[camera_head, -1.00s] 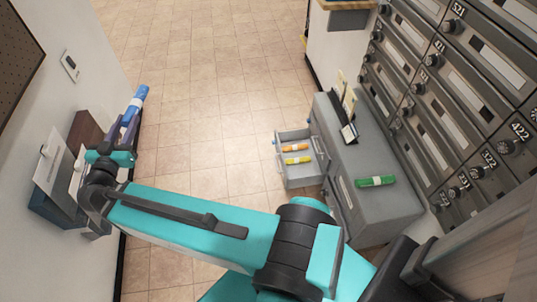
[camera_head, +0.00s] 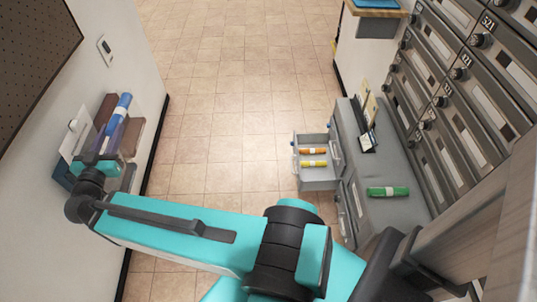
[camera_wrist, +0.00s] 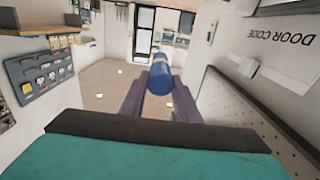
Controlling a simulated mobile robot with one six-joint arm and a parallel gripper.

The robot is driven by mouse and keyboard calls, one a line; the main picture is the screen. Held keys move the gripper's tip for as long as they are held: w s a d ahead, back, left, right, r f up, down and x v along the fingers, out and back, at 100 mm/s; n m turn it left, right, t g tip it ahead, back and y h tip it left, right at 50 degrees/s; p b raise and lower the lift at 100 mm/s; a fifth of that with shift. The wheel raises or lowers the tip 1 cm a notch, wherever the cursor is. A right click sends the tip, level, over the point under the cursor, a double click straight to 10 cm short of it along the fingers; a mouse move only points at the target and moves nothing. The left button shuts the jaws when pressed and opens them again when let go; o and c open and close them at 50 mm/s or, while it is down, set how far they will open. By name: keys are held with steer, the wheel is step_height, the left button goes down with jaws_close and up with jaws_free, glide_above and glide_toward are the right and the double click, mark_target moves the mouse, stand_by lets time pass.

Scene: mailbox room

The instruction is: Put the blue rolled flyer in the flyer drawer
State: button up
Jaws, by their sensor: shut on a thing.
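My gripper (camera_head: 114,129) is at the left wall, in front of the wall rack, with its purple fingers shut on the blue rolled flyer (camera_head: 122,105). The wrist view shows the blue flyer (camera_wrist: 161,74) between the two fingertips (camera_wrist: 158,97), its far end sticking out past them, with a pale band around it. The flyer drawer (camera_head: 316,181) is pulled open from the grey cabinet (camera_head: 385,215) on the right. An orange rolled flyer (camera_head: 312,151) and a yellow rolled flyer (camera_head: 314,163) lie in it. My gripper is far left of the drawer.
A green rolled flyer (camera_head: 388,191) lies on the cabinet top, near a card holder (camera_head: 367,138). Numbered mailboxes (camera_head: 450,95) line the right wall. A wall rack (camera_head: 134,138) is behind my gripper. Tiled floor (camera_head: 220,120) between is clear.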

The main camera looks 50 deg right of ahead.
steer(key=shift+d, duration=0.15)
steer(key=s+d+f+m+g+h+b, duration=0.1)
steer(key=s+d+f+m+g+b, duration=0.2)
steer(key=d+f+b, duration=0.6)
steer(key=s+d+f+m+g+b, duration=0.1)
steer(key=d+f+m+g+b, duration=0.25)
steer(key=d+f+g, duration=0.65)
steer(key=s+d+f+m+h+b, duration=0.1)
steer(key=s+d+f+m+b, duration=0.35)
steer(key=d, duration=1.05)
steer(key=s+d+f+m+g+y+b, duration=0.6)
steer(key=s+d+f+g+b, duration=0.3)
steer(key=s+d+f+b, duration=1.1)
steer(key=s+d+f+m, duration=0.1)
steer(key=d+f, duration=0.4)
steer(key=shift+s+f+y, duration=0.25)
steer(key=shift+s+y, duration=0.1)
steer(key=shift+y, duration=0.05)
steer(key=shift+s+d+f, duration=0.1)
steer(key=shift+f, duration=0.05)
